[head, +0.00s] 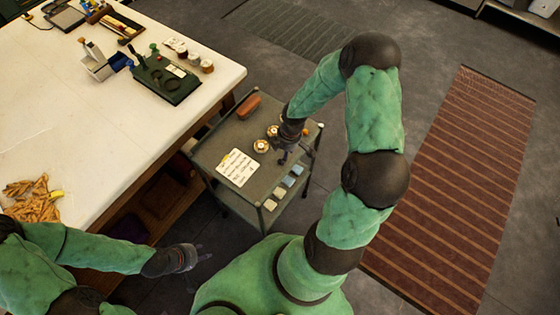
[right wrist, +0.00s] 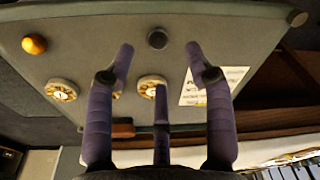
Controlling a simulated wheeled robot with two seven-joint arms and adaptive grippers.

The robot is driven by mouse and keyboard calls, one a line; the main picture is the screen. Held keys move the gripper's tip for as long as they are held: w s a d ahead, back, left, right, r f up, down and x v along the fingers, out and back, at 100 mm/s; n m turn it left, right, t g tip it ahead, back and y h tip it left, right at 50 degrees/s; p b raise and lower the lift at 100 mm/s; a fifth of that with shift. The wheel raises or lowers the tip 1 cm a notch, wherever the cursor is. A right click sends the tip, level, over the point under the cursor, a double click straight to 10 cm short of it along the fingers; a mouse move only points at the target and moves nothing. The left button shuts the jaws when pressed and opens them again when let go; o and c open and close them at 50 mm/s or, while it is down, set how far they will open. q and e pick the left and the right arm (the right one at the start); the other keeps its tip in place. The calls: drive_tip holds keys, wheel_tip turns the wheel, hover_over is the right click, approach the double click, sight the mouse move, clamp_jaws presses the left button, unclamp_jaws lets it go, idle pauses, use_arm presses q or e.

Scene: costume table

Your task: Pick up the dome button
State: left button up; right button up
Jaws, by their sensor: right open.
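A small dark rounded piece (right wrist: 157,39) sits on the grey cart top in the right wrist view, and a shiny orange-gold rounded piece (right wrist: 34,43) sits at the upper left. I cannot tell for sure which is the dome button. My right gripper (right wrist: 160,62) is open and empty above the cart, its fingers spread around the dark piece and apart from it. In the head view my right gripper (head: 292,155) hides that part of the cart. My left gripper (head: 198,254) hangs left of the cart, its fingertips seemingly apart and empty.
A white table (head: 100,130) with tools stands left. A striped rug (head: 460,170) lies right.

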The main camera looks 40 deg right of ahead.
sight(281, 160)
drive_tip(key=shift+w+a+f, duration=0.1)
drive_tip(key=shift+w+f, duration=0.15)
drive_tip(key=shift+f, duration=0.6)
drive_tip(key=f, duration=0.1)
drive_tip(key=f+b, duration=0.1)
drive_tip(key=f, duration=0.3)
drive_tip(key=shift+w+a, duration=0.2)
drive_tip(key=shift+w, duration=0.1)
drive_tip(key=shift+r, duration=0.15)
drive_tip(key=c, duration=0.9)
